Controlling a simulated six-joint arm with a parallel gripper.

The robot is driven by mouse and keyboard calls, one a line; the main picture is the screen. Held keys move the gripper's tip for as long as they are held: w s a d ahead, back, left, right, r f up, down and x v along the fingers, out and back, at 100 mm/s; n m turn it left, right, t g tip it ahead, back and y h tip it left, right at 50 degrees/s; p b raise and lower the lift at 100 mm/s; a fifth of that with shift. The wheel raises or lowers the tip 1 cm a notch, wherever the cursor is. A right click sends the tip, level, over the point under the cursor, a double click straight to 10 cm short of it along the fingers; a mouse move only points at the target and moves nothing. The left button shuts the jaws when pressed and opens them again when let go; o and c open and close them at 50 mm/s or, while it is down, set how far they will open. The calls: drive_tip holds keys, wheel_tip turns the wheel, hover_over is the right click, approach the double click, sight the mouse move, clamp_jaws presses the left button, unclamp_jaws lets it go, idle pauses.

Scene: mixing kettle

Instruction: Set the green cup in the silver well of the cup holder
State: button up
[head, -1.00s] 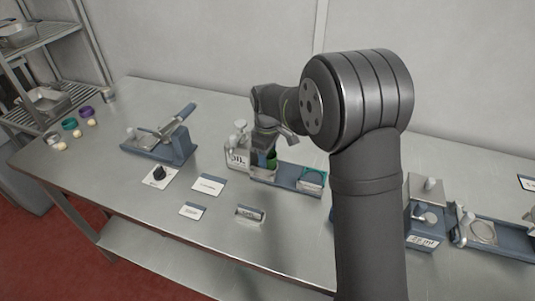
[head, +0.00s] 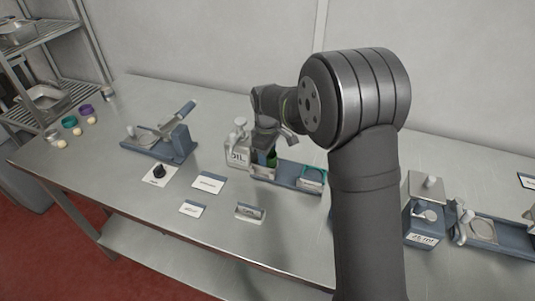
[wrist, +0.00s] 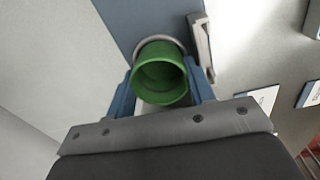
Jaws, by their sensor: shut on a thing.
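My gripper (wrist: 160,92) is shut on the green cup (wrist: 163,82), with a blue finger on each side of it. The cup's open mouth faces the wrist camera. A silver ring (wrist: 148,42) of the cup holder curves close behind the cup's far rim; I cannot tell whether the cup is seated in it. In the head view the green cup (head: 271,158) is partly hidden by my gripper (head: 265,150) at the left end of the blue cup holder (head: 290,176). A teal ring (head: 314,175) is at the holder's right end.
A container labelled OIL (head: 237,157) stands close left of the cup. A blue lever device (head: 165,140) is farther left. Small label cards (head: 208,183) lie in front. Another blue device (head: 421,222) is right of my arm. The front middle of the table is mostly clear.

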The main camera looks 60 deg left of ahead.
drive_tip(key=o, duration=1.2)
drive_tip(key=shift+r, duration=3.5)
